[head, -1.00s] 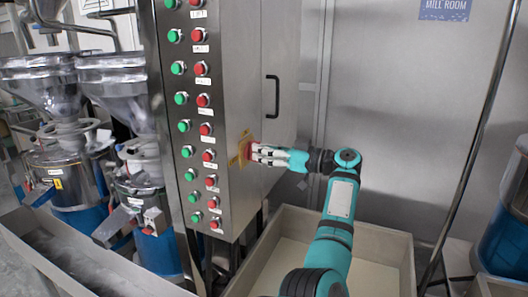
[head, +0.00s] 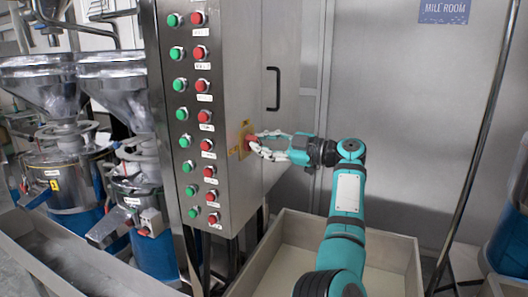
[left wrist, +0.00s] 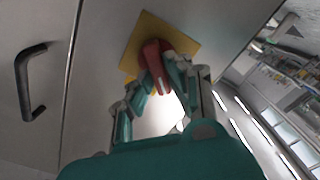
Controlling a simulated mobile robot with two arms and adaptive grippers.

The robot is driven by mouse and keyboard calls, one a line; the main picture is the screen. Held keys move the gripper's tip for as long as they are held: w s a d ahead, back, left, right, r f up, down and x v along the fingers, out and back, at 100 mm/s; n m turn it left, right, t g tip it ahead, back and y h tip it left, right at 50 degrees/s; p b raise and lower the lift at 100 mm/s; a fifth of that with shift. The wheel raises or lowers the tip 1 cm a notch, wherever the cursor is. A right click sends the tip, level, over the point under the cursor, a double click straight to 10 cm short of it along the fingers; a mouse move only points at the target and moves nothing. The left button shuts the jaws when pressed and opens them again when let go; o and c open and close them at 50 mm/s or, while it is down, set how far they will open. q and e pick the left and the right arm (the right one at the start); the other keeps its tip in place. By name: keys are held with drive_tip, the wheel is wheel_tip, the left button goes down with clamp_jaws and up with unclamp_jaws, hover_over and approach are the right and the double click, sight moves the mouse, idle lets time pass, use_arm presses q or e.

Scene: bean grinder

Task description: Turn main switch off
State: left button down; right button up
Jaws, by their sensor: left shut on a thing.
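The red main switch (head: 250,141) sits on a yellow plate (head: 243,151) on the side of the steel control cabinet (head: 229,70). In the left wrist view the red knob (left wrist: 154,52) shows on the tilted yellow plate (left wrist: 182,36). My left gripper (head: 259,146) is at the switch from the right. Its fingers are shut on the knob, one on each side, as the left wrist view (left wrist: 158,80) shows. The fingers hide part of the knob, and I cannot read its position. My right gripper is not in view.
Rows of green and red buttons (head: 204,125) cover the cabinet's front. A black door handle (head: 273,89) is above my gripper. Steel grinders (head: 130,85) stand at left. An open bin (head: 390,246) is below my arm, and a steel pole (head: 472,150) is at right.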

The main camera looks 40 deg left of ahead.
use_arm(q)
drive_tip(key=n+b, duration=0.1)
drive_tip(key=n, duration=0.2)
drive_tip(key=n+b, duration=0.4)
drive_tip(key=n, duration=0.1)
drive_tip(key=shift+s+f+n, duration=0.15)
drive_tip(key=shift+f+n, duration=0.15)
drive_tip(key=shift+f, duration=0.1)
drive_tip(key=shift+n+b, duration=0.3)
drive_tip(key=c, duration=1.3)
unclamp_jaws()
